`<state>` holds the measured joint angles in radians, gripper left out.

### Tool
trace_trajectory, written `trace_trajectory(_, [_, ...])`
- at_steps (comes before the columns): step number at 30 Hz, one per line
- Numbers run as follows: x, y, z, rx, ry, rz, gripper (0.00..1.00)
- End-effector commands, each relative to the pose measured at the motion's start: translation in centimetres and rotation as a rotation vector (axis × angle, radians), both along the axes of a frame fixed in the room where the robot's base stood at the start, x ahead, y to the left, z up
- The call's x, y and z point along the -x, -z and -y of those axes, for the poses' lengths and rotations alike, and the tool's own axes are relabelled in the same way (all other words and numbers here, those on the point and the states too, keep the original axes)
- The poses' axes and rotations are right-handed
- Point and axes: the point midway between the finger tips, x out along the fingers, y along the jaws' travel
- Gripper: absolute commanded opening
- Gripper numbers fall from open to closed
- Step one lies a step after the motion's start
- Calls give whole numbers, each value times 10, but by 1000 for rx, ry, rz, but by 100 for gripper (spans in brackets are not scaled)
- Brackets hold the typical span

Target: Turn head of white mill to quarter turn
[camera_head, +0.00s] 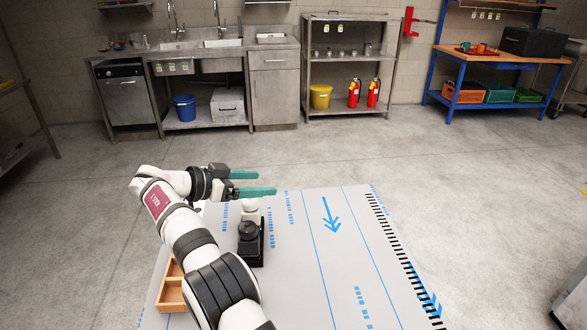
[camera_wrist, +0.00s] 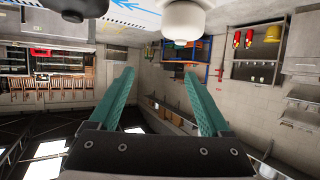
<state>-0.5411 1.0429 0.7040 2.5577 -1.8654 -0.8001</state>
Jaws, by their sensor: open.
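The white mill (camera_head: 250,206) stands on the white table (camera_head: 300,270), behind a dark mill (camera_head: 248,232) on a black base (camera_head: 257,262); its lower part is hidden. In the wrist view the rounded head of the white mill (camera_wrist: 183,20) shows at the top, beyond the fingertips and a little right of the gap's middle. My gripper (camera_head: 268,183) has two teal fingers spread apart with nothing between them. It is close to the white mill but does not visibly hold it. The open fingers also show in the wrist view (camera_wrist: 159,73).
The dark mill is close to the white one and shows at the wrist view's top left (camera_wrist: 78,8). A wooden divided tray (camera_head: 172,289) lies at the table's left, partly behind my arm. The table's right side, with blue arrows and lines, is clear.

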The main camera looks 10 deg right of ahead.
Motion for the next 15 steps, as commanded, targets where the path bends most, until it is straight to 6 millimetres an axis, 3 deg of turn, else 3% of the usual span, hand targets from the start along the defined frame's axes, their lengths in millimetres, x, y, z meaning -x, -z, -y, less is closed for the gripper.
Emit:
trace_trajectory(9, [24,-45,70,0,2,3,82])
trace_trajectory(15, [30,-56,89,0,0,1,82])
